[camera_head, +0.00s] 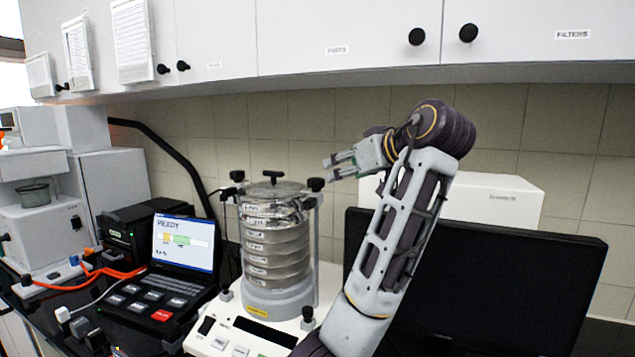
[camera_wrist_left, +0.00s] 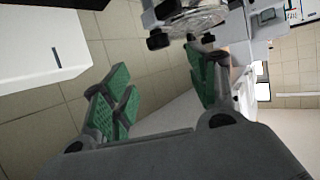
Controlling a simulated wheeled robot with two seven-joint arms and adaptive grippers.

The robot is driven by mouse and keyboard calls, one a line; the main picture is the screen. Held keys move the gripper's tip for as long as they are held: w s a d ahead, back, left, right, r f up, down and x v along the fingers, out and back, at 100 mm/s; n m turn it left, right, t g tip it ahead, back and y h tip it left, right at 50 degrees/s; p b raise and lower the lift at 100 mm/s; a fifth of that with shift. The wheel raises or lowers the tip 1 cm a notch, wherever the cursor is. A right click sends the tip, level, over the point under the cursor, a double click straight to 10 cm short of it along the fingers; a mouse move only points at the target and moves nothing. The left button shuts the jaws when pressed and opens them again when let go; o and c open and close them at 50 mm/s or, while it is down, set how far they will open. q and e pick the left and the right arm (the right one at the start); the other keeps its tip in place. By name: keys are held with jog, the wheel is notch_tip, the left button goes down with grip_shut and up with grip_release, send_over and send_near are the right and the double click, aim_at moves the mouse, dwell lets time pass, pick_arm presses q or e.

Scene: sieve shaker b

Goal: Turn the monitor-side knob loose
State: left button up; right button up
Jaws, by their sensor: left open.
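The sieve shaker holds a stack of metal sieves (camera_head: 272,245) under a clamped lid. The monitor-side knob (camera_head: 316,184) is black and sits on top of the right-hand rod, beside the lid. My left gripper (camera_head: 333,167) is open and empty, just above and slightly right of this knob, pointing left. In the left wrist view its green-padded fingers (camera_wrist_left: 157,68) stand apart. A black knob (camera_wrist_left: 158,41), which looks like the same one, shows beyond the gap. Nothing is between the pads. My right gripper is not in view.
A dark monitor (camera_head: 500,280) stands at right, with a white box (camera_head: 505,205) behind it. A control unit with a lit screen (camera_head: 183,243) stands left of the shaker. Wall cabinets (camera_head: 340,30) hang above. My left arm crosses in front of the monitor.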

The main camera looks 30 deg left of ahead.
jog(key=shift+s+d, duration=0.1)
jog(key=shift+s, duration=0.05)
pick_arm(q)
send_near(318, 179)
jog(key=shift+x, duration=1.5)
jog(key=shift+p+x, duration=0.4)
jog(key=shift+x, duration=0.45)
jog(key=shift+p+x, duration=0.4)
jog(key=shift+x, duration=2.35)
jog(key=shift+s, duration=0.1)
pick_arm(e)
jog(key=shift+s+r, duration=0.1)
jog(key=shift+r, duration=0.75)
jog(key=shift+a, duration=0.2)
pick_arm(q)
jog(key=c, duration=1)
